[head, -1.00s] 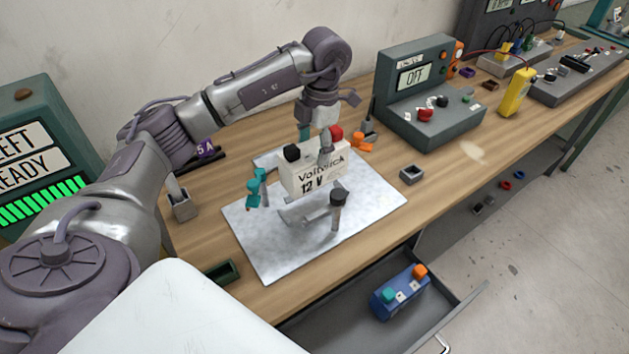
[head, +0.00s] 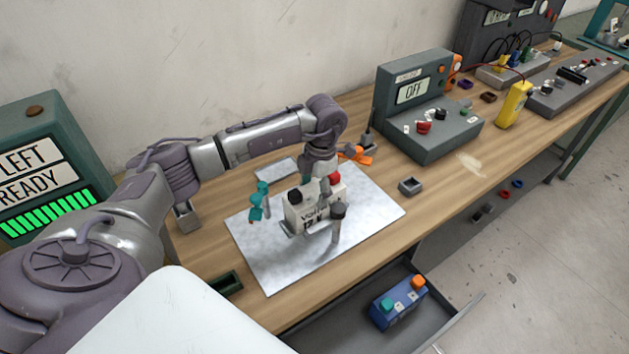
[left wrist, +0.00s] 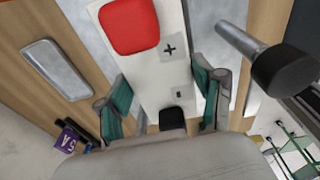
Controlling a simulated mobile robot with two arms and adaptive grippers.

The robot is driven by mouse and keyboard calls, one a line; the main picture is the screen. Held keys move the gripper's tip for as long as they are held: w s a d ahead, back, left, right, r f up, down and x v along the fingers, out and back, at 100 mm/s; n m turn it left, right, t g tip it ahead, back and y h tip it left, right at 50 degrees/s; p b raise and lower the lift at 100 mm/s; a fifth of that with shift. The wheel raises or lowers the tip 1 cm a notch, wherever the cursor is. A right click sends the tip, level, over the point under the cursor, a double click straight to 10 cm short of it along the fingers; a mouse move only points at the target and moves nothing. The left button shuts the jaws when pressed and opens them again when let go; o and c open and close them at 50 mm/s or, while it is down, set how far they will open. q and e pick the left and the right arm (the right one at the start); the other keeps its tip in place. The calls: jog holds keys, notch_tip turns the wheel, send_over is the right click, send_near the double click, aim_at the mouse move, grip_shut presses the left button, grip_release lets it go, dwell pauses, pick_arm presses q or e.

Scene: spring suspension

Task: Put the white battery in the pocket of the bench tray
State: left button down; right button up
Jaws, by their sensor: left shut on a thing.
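The white battery (head: 303,213), with a black cap and a red cap on top, is upright over the middle of the pale metal bench tray (head: 270,262). My left gripper (head: 317,184) is shut on it from above. In the left wrist view teal pads lie on both sides of the battery (left wrist: 150,75). A grey bracket (head: 292,231) and a dark-topped post (head: 338,212) stand at its near side and hide part of its lower face. The battery's base is hidden, so I cannot tell whether it rests on the tray. My right gripper is out of view.
A teal clamp (head: 258,203) stands left of the battery. A flat grey plate (head: 276,170) lies behind the tray. A meter box (head: 425,110) and a small grey holder (head: 410,186) are to the right. An open drawer holds a blue battery (head: 398,303).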

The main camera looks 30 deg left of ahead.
aim_at(319, 191)
pick_arm(q)
jog(key=c, duration=0.6)
grip_release()
jog(key=o, duration=0.5)
jog(key=shift+s+d, duration=0.1)
jog(key=shift+s, duration=0.05)
jog(key=shift+c, duration=0.2)
jog(key=shift+r, duration=0.1)
jog(key=shift+r, duration=0.3)
notch_tip(319, 191, up, 11)
jog(key=w+b, duration=0.1)
jog(key=b, duration=0.2)
jog(key=shift+d+r+b, duration=0.15)
jog(key=shift+d+b, duration=0.15)
jog(key=shift+d, duration=0.1)
